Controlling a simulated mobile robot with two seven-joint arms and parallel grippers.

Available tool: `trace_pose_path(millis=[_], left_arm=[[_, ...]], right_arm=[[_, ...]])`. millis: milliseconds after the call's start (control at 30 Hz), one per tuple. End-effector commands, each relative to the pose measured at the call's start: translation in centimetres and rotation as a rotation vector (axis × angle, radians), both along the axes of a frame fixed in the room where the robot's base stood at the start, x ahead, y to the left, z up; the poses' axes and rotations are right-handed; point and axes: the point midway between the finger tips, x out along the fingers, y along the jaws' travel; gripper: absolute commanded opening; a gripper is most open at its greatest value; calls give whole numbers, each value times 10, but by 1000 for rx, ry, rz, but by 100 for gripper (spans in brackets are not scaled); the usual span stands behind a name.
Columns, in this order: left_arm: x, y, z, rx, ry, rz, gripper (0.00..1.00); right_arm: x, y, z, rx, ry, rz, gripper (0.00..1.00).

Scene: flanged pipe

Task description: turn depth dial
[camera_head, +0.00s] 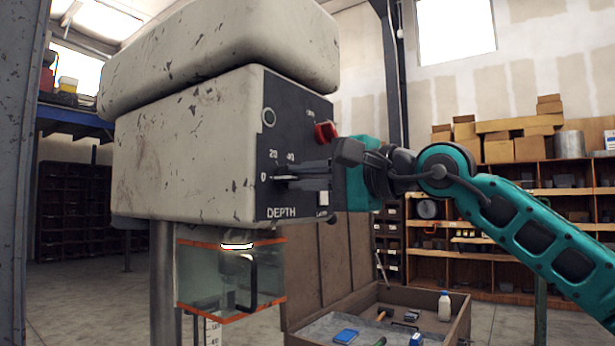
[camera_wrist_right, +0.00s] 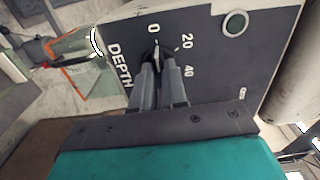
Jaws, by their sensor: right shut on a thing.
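The depth dial (camera_wrist_right: 157,55) sits on the dark control panel (camera_head: 290,110) of a large worn white machine head. It is marked 0, 20 and 40 above the word DEPTH. My right gripper (camera_head: 281,177) reaches in from the right and is shut on the dial, its fingertips close to the panel. In the right wrist view the two fingers (camera_wrist_right: 159,75) close around the dial, near the 0 mark. Most of the dial is hidden between the fingers, so its exact setting cannot be read. My left gripper is not in view.
A red knob (camera_head: 325,132) and a green round button (camera_head: 269,117) are on the same panel. A clear guard with orange edges (camera_head: 215,275) hangs below the head. An open box of tools (camera_head: 455,325) stands below right. Shelves with cardboard boxes (camera_head: 515,150) line the back wall.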

Motion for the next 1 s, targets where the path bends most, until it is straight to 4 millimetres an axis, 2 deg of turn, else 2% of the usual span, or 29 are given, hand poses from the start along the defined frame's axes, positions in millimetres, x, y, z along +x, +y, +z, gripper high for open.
trace_pose_path(millis=[167,200,433,767,1000], left_arm=[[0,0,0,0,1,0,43],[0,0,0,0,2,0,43],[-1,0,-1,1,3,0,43],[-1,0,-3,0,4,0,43],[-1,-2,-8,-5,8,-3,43]], right_arm=[[0,0,0,-2,-5,0,0],[0,0,0,-2,-5,0,16],[0,0,0,-2,-2,0,38],[-3,-5,0,0,-1,0,38],[-28,-41,-2,-1,-3,-4,38]])
